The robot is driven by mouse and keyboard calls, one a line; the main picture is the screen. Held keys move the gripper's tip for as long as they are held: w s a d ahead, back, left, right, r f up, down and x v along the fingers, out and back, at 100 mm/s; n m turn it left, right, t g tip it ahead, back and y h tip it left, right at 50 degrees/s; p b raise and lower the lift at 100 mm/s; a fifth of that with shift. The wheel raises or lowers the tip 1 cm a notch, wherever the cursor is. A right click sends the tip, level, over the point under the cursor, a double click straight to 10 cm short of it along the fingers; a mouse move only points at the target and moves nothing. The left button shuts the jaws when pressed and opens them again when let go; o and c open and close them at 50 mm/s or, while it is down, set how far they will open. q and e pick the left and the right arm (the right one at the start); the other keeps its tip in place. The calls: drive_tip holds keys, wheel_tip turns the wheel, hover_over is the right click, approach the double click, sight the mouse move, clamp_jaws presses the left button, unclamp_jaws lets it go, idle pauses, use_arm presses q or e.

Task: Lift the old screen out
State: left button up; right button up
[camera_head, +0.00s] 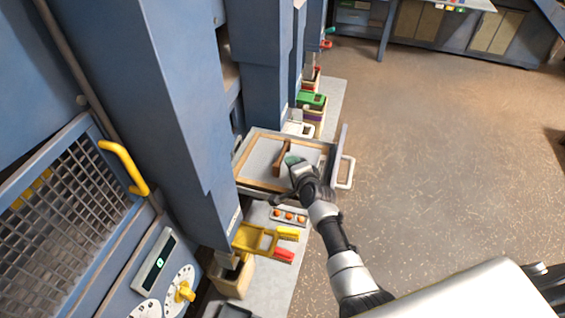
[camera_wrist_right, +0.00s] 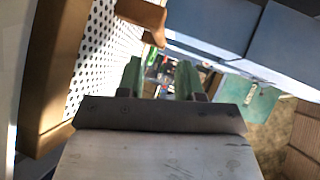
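The old screen is a wood-framed panel (camera_head: 253,182) with a pale sheet. It lies in a pulled-out metal drawer (camera_head: 331,163) in the blue machine. A brown wooden bar (camera_head: 281,160) stands across its middle. My right gripper (camera_head: 293,160) is over the screen, close to the bar's right side; I cannot tell whether it touches. In the right wrist view its green fingers (camera_wrist_right: 160,78) are apart with nothing between them. That view shows the perforated sheet (camera_wrist_right: 95,55), the wooden frame (camera_wrist_right: 52,75) and the brown bar (camera_wrist_right: 142,14). My left gripper is not in view.
The drawer has a white handle (camera_head: 346,172) on its right. A yellow tray (camera_head: 250,239), a small tray with orange items (camera_head: 289,216) and green and red bins (camera_head: 312,99) line the ledge. A mesh door (camera_head: 65,220) is at left. The floor (camera_head: 430,150) at right is clear.

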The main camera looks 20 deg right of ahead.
sight(284, 165)
drive_tip(key=shift+w+a+f+b, duration=0.1)
drive_tip(key=shift+w+f+b, duration=0.4)
drive_tip(key=shift+w, duration=0.2)
drive_tip(key=shift+w+b, duration=0.3)
drive_tip(key=shift+w, duration=0.3)
drive_tip(key=b+x, duration=0.3)
drive_tip(key=b, duration=0.1)
drive_tip(key=shift+w+f, duration=0.3)
drive_tip(key=shift+f, duration=0.15)
drive_tip(key=shift+w+f+b, duration=0.1)
drive_tip(key=shift+w+b, duration=0.4)
drive_tip(key=shift+w, duration=0.1)
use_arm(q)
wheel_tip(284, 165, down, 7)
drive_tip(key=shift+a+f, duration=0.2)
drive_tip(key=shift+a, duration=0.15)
use_arm(e)
clamp_jaws()
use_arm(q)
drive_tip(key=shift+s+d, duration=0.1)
